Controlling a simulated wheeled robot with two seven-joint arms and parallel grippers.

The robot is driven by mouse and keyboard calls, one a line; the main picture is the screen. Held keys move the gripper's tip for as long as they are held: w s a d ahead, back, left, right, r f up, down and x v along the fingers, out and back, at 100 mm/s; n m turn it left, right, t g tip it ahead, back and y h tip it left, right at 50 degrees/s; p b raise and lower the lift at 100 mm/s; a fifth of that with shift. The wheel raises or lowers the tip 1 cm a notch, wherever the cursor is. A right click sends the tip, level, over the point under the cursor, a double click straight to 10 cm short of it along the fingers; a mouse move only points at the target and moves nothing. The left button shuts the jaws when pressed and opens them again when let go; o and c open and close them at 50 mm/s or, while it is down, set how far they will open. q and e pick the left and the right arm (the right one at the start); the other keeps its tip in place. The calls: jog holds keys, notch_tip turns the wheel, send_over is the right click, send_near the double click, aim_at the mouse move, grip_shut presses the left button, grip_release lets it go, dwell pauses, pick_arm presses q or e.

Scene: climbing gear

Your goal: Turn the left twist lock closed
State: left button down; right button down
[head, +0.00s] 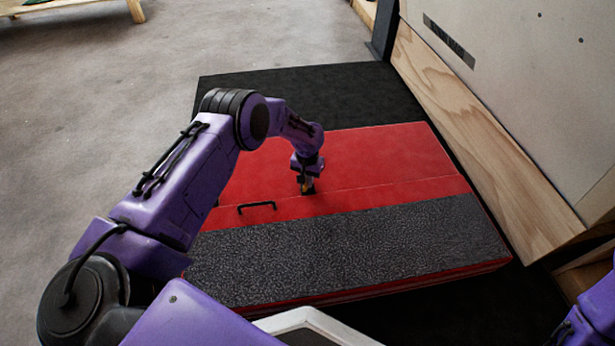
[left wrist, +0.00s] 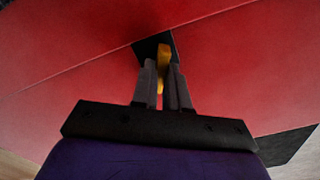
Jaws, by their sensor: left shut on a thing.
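The left twist lock shows in the left wrist view as a yellow tab (left wrist: 164,62) on a black base plate (left wrist: 148,47). It sits at the seam of the red lid (head: 375,152). My left gripper (head: 306,189) points down at it in the head view, and its fingers (left wrist: 161,88) are shut on the yellow tab. The tab stands between the two dark fingertips. The fingers hide its lower part, so I cannot tell exactly how far it is turned. My right gripper is out of view; only part of my right arm shows at the lower right.
A black handle (head: 257,206) lies left of the lock on the red surface. A dark textured panel (head: 350,250) forms the near part of the box. A black mat (head: 290,95) lies underneath. A wood-edged wall (head: 470,130) stands close on the right. Open floor (head: 120,100) lies left.

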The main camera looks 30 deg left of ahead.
pick_arm(q)
jog(key=m, duration=0.2)
jog(key=shift+m, duration=1.3)
jog(key=m, duration=0.3)
jog(key=shift+m, duration=2)
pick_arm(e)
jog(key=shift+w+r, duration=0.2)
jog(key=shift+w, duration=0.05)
pick_arm(q)
jog(key=c, duration=1.1)
grip_release()
jog(key=shift+c, duration=0.2)
